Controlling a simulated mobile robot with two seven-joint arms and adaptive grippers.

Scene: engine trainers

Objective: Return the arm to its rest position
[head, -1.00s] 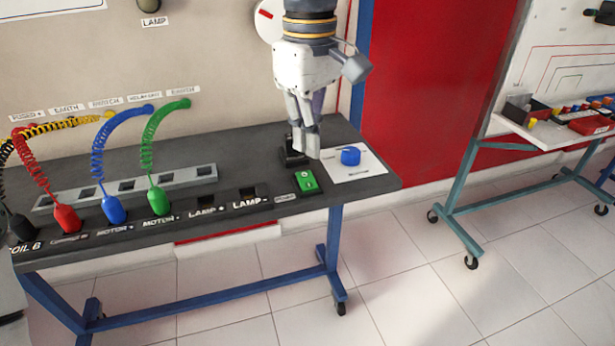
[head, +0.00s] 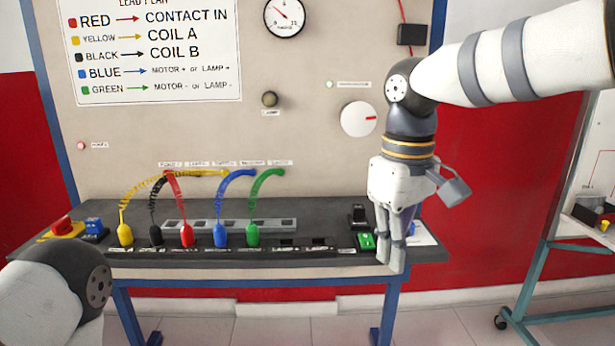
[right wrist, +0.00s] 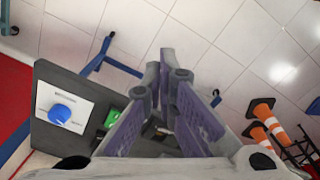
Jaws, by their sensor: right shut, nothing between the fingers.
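My right gripper (head: 391,262) hangs fingers down at the right part of the engine trainer table, in front of its front edge in the head view. Its fingers are together with nothing between them. The right wrist view shows the closed fingers (right wrist: 172,80) over the table's end and the floor. My right arm (head: 520,55) comes in from the upper right. A rounded part of my left arm (head: 60,295) shows at the lower left; the left gripper is out of view.
The dark trainer table (head: 340,262) carries yellow, black, red, blue and green plugs, a green switch (head: 366,241) and a red stop button (head: 62,226). A panel with a lead plan (head: 155,50) stands behind. Orange cones (right wrist: 270,120) stand on the floor. Another table is at the right.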

